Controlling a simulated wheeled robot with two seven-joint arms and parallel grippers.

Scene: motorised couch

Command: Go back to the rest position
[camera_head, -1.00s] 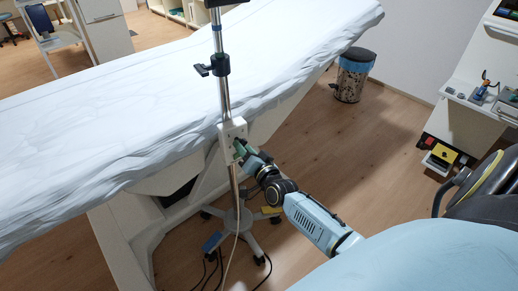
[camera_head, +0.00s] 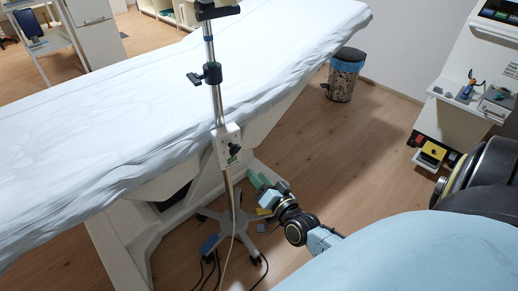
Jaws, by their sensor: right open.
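My right gripper (camera_head: 260,187) points away from me, low and to the right of the pole stand (camera_head: 215,105). It is open and empty, apart from the white box (camera_head: 229,149) clamped on the pole. A small dark part shows on the box's face. My right arm comes in from the lower right, partly hidden by my light blue body. My left gripper is out of the picture.
The couch (camera_head: 120,115) with a white cover fills the left and middle. The stand's wheeled base (camera_head: 229,235) has cables around it. A bin (camera_head: 344,77) stands beyond the couch. A white console (camera_head: 465,95) is at the right. The floor between is clear.

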